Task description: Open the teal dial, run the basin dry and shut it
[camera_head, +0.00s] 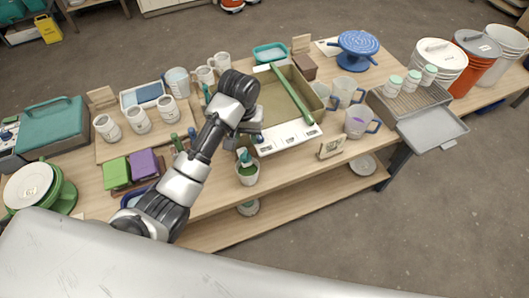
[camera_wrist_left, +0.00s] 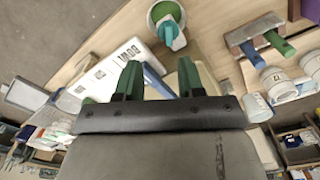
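A teal dial (camera_wrist_left: 170,34) shows at the top of the wrist view, over a white-rimmed cup with green inside (camera_wrist_left: 160,12). In the head view, the teal dial (camera_head: 244,156) is just above the white cup (camera_head: 247,175) at the table's front. The olive basin (camera_head: 277,103) has a white lettered front panel (camera_head: 287,139); its liquid level is unclear. My left gripper (camera_wrist_left: 159,78) has its two green fingers apart, with nothing gripped between them. It hangs by the basin's front left corner, apart from the dial. My right gripper is not in view.
Mugs (camera_head: 358,122) stand to the right, with a small sign (camera_head: 331,146) in front. Cups (camera_head: 139,120) and green and purple blocks (camera_head: 116,170) are to the left.

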